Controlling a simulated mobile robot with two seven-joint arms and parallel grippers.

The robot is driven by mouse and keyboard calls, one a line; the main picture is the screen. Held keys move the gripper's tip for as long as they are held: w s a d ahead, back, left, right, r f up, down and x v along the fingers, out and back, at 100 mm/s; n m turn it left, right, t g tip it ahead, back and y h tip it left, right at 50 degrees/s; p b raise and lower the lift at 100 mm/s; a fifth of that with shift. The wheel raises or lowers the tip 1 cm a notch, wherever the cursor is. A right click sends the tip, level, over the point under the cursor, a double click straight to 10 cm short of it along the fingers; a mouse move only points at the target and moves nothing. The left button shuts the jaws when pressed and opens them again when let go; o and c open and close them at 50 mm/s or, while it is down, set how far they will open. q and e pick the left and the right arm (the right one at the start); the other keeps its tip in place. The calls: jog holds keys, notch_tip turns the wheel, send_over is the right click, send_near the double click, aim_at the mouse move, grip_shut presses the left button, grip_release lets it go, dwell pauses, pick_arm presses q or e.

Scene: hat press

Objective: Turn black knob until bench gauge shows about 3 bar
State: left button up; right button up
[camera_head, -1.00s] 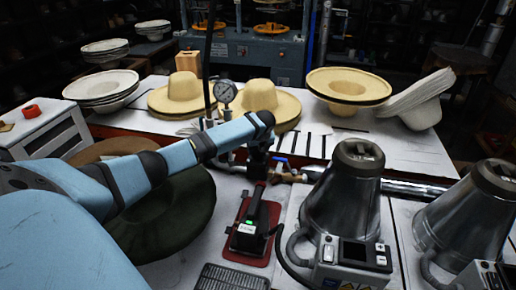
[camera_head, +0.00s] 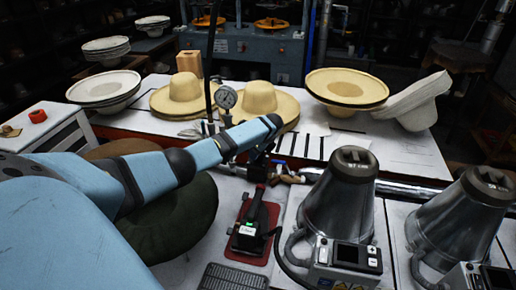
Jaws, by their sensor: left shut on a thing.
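The bench gauge (camera_head: 226,97) is a round white dial on a pipe stand, behind my left forearm. Its needle is too small to read. My left arm reaches in from the left, and my left gripper (camera_head: 258,171) points down at the pipe line just right of the gauge. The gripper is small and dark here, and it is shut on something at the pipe. The black knob cannot be made out; it seems hidden by the gripper. My right gripper is not in view.
Two metal cones (camera_head: 340,205) with control boxes stand at the right. A black handheld tool (camera_head: 250,228) with a green light lies on a red pad (camera_head: 262,252) below the gripper. A brass fitting (camera_head: 290,179) is right beside the gripper. Straw hats (camera_head: 260,100) fill the back bench.

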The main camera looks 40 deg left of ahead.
pick_arm(q)
jog(key=shift+n+g, duration=0.3)
jog(key=shift+n, duration=0.6)
jog(key=o, duration=0.9)
jog(key=v, duration=1.3)
jog(key=shift+r, duration=0.4)
jog(key=shift+f, duration=0.1)
